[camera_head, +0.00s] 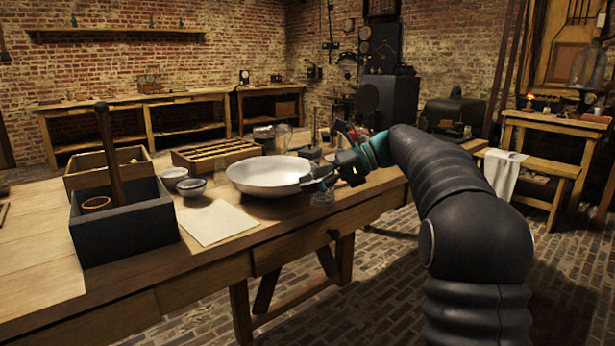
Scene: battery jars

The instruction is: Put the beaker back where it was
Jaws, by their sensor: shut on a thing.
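My gripper (318,181) is over the front right edge of the workbench (262,232), just right of a wide white bowl (262,189). Its jaws are shut on a small clear glass beaker (322,198), which shows faintly below the fingers. The beaker's upper part is hidden by the gripper, and I cannot tell whether its base touches the bench. My black arm comes in from the right.
A dark open box (122,236) with an upright wooden rod stands at the left. A paper sheet (217,222), small bowls (191,187) and a slotted wooden rack (215,153) lie between. Glass jars (284,137) crowd the bench behind my gripper.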

